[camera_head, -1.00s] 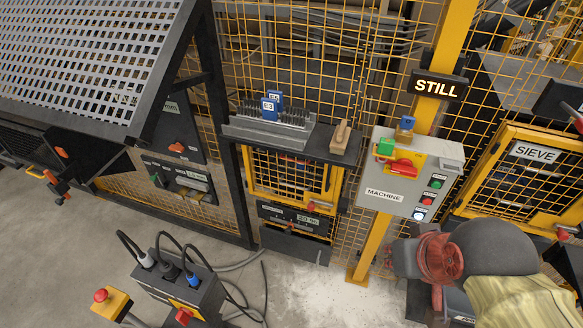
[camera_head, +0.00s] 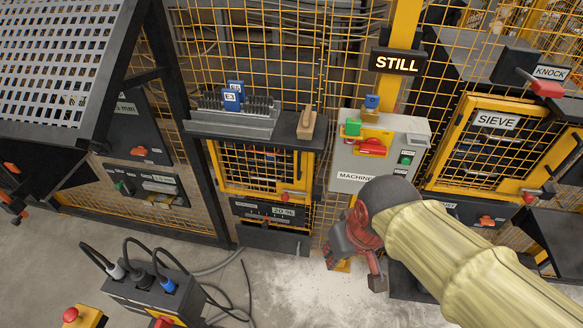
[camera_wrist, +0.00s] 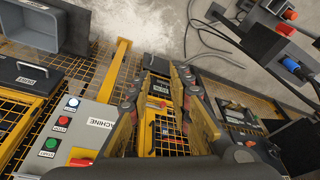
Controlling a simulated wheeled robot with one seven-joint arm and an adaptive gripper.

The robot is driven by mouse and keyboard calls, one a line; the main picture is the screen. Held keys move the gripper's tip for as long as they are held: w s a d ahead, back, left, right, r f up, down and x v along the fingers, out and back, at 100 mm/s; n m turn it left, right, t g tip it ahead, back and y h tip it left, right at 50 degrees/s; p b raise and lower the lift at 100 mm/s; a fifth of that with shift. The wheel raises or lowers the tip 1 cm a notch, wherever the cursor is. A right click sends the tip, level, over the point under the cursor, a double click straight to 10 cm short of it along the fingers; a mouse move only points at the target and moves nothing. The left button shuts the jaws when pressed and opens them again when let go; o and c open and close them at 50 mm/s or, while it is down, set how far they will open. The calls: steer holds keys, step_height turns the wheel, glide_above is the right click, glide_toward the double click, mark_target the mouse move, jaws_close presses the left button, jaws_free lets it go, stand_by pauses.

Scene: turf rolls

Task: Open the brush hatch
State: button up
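A yellow-framed mesh hatch (camera_head: 255,170) sits under the black shelf in the middle of the head view. It looks closed, with a red knob (camera_head: 287,196) at its lower right; no "brush" label is readable on it. Another yellow mesh hatch, labelled SIEVE (camera_head: 497,121), is at the right and also looks closed. My gripper (camera_head: 354,270) is right of and below the middle hatch, in front of the yellow post. In the wrist view my gripper (camera_wrist: 164,66) has its fingers apart with nothing between them. Yellow mesh (camera_wrist: 168,132) shows beyond the fingers.
The grey MACHINE box (camera_head: 378,150) is just above my gripper, below a STILL sign (camera_head: 397,62). A wooden-handled brush (camera_head: 306,122) lies on the shelf (camera_head: 250,135). A socket box with cables (camera_head: 155,290) and a yellow-red button box (camera_head: 84,317) stand at the lower left.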

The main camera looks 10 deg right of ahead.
steer(key=shift+o, duration=0.6)
steer(key=w+a+f+g+y+b, duration=0.1)
steer(key=w+a+f+b, duration=0.1)
steer(key=w+a+f, duration=0.2)
step_height(320, 180, down, 4)
steer(key=shift+w+a+f, duration=0.2)
steer(key=shift+w+a, duration=0.1)
steer(key=shift+a, duration=0.95)
steer(key=w+a+f+t+y+b, duration=0.1)
steer(key=w+a+f+t+b, duration=0.2)
steer(key=w+a+f, duration=1.05)
steer(key=w+f+m+t+h+b, duration=0.1)
steer(key=w+f+t, duration=0.1)
steer(key=w+f, duration=0.3)
steer(key=w+f+m+t+b, duration=0.1)
steer(key=w+f+m+t, duration=0.1)
steer(key=w, duration=0.5)
steer(key=m+t+h, duration=0.5)
steer(key=t+h, duration=0.2)
steer(key=h, duration=0.3)
glide_toward(299, 163)
steer(key=x, duration=0.3)
steer(key=shift+n, duration=0.3)
steer(key=b+x, duration=0.2)
steer(key=x, duration=0.4)
steer(key=shift+w, duration=0.25)
steer(key=shift+w+d+r, duration=0.15)
steer(key=shift+w+d, duration=0.15)
steer(key=shift+w, duration=0.3)
